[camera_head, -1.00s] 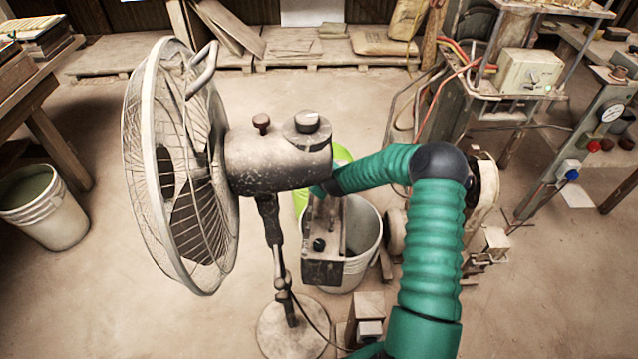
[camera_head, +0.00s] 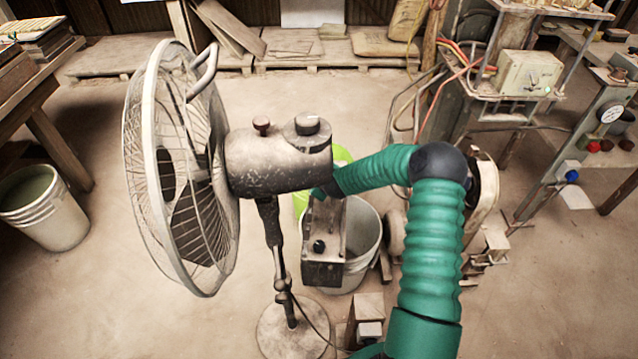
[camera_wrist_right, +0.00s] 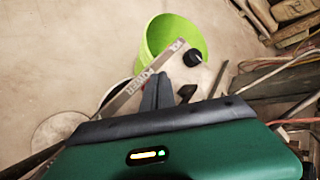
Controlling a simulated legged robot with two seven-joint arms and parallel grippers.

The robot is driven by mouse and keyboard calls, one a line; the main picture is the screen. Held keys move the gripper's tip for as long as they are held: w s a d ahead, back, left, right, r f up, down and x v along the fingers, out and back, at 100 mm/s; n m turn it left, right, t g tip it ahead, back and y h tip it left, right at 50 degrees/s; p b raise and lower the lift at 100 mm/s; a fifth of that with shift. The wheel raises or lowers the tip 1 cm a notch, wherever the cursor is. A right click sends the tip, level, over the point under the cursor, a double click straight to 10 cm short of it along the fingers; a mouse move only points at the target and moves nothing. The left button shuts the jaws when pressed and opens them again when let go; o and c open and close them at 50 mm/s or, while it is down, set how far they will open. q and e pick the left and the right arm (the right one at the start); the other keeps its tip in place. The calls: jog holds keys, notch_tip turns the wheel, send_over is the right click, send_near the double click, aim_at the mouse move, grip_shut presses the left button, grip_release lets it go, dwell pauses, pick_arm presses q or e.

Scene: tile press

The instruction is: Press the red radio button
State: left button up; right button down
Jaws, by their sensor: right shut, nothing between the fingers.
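A standing fan (camera_head: 280,165) fills the middle of the head view. In the right wrist view my right gripper (camera_wrist_right: 168,92) is shut and empty, close to the panel edge lettered "POWER" (camera_wrist_right: 150,78); a black knob (camera_wrist_right: 193,57) sticks out beyond. I cannot tell whether they touch. No red radio button is clearly visible on the panel. My left gripper is out of view.
A lime bucket (camera_wrist_right: 160,28) and a white bucket (camera_head: 370,225) stand behind the panel. A machine with cables and small red parts (camera_head: 593,146) stands at right.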

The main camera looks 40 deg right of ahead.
notch_tip(320, 180, up, 6)
jog(key=p, duration=0.5)
jog(key=shift+r, duration=0.1)
dwell(0.9)
